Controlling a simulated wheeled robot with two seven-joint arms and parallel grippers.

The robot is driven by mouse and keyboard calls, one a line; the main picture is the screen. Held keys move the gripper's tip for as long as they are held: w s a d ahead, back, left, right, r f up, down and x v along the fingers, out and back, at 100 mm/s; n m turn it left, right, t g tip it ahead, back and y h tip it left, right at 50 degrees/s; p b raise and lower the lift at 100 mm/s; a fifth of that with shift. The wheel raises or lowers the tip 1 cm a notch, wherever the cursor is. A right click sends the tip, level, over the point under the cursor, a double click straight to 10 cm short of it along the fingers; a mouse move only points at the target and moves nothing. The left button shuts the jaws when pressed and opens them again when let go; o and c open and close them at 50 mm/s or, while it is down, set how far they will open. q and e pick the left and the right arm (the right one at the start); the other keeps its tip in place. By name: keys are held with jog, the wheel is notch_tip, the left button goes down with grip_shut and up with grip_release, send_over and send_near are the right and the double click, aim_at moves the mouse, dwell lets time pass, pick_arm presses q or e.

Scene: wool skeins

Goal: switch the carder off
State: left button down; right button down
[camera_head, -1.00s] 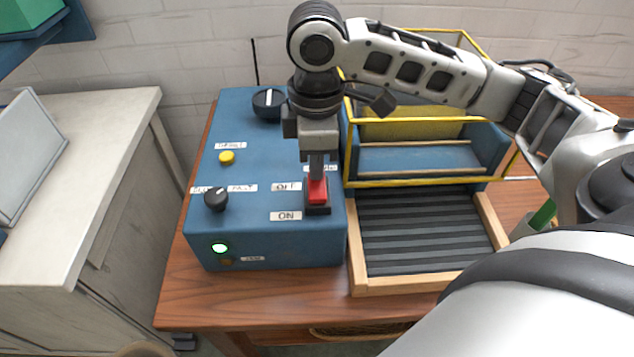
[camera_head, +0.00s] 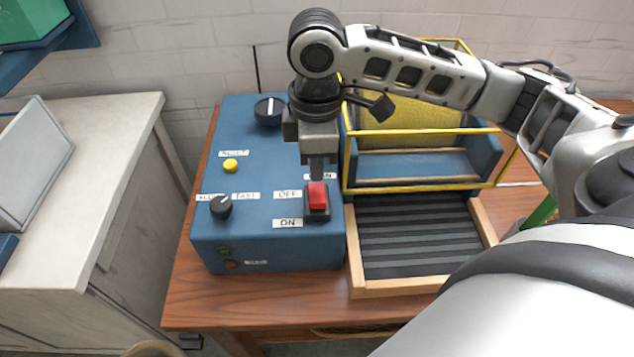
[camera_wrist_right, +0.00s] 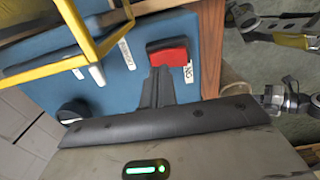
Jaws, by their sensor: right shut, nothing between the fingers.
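The carder's blue control box (camera_head: 268,255) stands on a wooden table. Its red rocker switch (camera_head: 317,197), in a black frame, lies beside the OFF label (camera_head: 287,194) and the ON label (camera_head: 288,223). The rocker's near end stands raised and its far end sits lower. My right gripper (camera_head: 317,178) is shut and empty, pointing down at the switch's far end; I cannot tell whether it touches. The red rocker also shows in the right wrist view (camera_wrist_right: 168,50), just past the fingertips. The green lamp (camera_head: 223,251) is dark.
A yellow button (camera_head: 230,166), a speed knob (camera_head: 221,207) and a larger black knob (camera_head: 268,110) sit on the box. A yellow guard frame (camera_head: 346,150) and a ribbed feed belt (camera_head: 415,235) lie right of it. A pale cabinet (camera_head: 60,240) stands at left.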

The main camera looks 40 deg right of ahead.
aim_at(316, 188)
notch_tip(316, 188, up, 3)
jog(key=shift+f+p, duration=0.2)
jog(key=shift+p, duration=0.7)
jog(key=shift+r, duration=0.95)
